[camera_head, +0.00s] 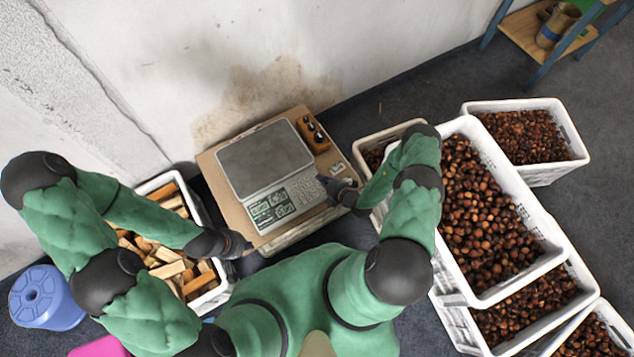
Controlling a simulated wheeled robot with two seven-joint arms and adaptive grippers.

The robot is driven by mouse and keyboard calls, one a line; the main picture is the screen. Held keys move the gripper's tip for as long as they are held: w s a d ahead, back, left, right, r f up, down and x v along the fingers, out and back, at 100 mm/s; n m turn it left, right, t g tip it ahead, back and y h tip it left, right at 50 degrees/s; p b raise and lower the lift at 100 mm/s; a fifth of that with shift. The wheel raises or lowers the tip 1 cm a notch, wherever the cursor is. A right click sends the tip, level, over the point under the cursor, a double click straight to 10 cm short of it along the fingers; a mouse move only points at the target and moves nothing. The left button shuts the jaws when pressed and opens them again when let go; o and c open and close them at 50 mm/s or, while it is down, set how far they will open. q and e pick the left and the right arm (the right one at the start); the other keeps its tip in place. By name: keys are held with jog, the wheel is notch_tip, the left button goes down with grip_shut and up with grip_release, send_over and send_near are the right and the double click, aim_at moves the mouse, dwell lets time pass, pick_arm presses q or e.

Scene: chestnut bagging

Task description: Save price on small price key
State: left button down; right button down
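A price scale (264,160) with a grey metal pan sits on a brown board in the middle of the view. Its front panel holds a display (268,211) and a keypad (305,191); single keys are too small to read. My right gripper (325,181) is at the right edge of the keypad, its fingertips over or touching the keys; I cannot tell which. My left gripper (246,246) is low at the left front corner of the board, apart from the keypad. Whether either gripper is open or shut does not show clearly.
A white crate of wood pieces (205,291) stands left of the scale, under my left forearm. White crates of chestnuts (528,227) are stacked at the right. A wooden holder with dark round items (315,133) lies beside the pan. A blue stool (62,315) is at lower left.

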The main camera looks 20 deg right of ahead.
aim_at(319, 183)
jog(key=shift+w+a+f+b, duration=0.1)
jog(key=shift+w+f+b, duration=0.15)
jog(key=shift+f+b, duration=0.4)
jog(key=shift+w+f+b, duration=0.25)
jog(key=shift+f+b, duration=0.1)
jog(key=shift+f, duration=0.5)
jog(key=shift+f, duration=0.15)
jog(key=shift+w+f+b, duration=0.1)
jog(key=shift+f+b, duration=0.15)
jog(key=shift+b, duration=0.1)
jog(key=shift+w+f, duration=0.15)
jog(key=shift+f, duration=0.1)
dwell(0.8)
jog(key=shift+r, duration=0.15)
jog(key=shift+s+r+p, duration=0.25)
jog(key=shift+r+p, duration=0.15)
jog(key=shift+r, duration=0.15)
jog(key=shift+r, duration=0.1)
jog(key=r+p, duration=0.1)
jog(key=s+r+p, duration=0.1)
jog(key=r, duration=0.1)
jog(key=r+p, duration=0.1)
jog(key=p, duration=0.1)
jog(key=shift+s+r, duration=0.25)
jog(key=shift+s, duration=0.05)
